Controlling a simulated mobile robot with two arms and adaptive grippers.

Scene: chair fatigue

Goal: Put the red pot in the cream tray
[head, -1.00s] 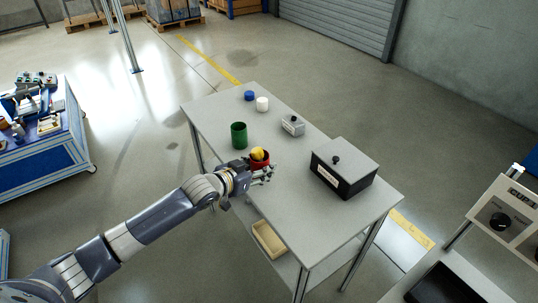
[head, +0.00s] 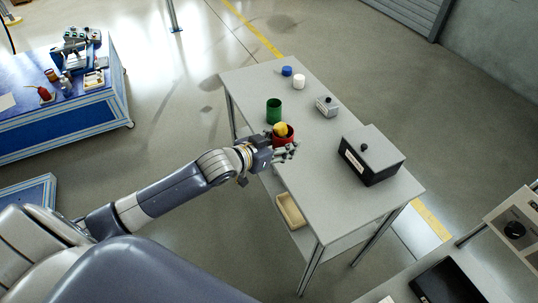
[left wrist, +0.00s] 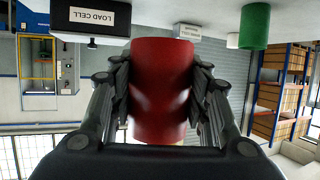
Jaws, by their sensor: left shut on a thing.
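The red pot (head: 290,140) is at the near left edge of the grey table, with a yellow round thing (head: 280,129) in its mouth. My left gripper (head: 285,150) is shut on the pot's sides. In the left wrist view the red pot (left wrist: 161,88) fills the space between the two fingers of my left gripper (left wrist: 160,100). I cannot tell whether the pot touches the tabletop. The cream tray (head: 289,211) lies on the lower shelf, below and in front of the pot, and looks empty. My right gripper is out of view.
On the grey table (head: 320,185) stand a green pot (head: 274,111), a white cup (head: 299,82), a blue cap (head: 287,71), a small grey box (head: 327,106) and a black lidded box (head: 371,160). The tabletop's near part is clear. A blue workbench (head: 70,115) stands left.

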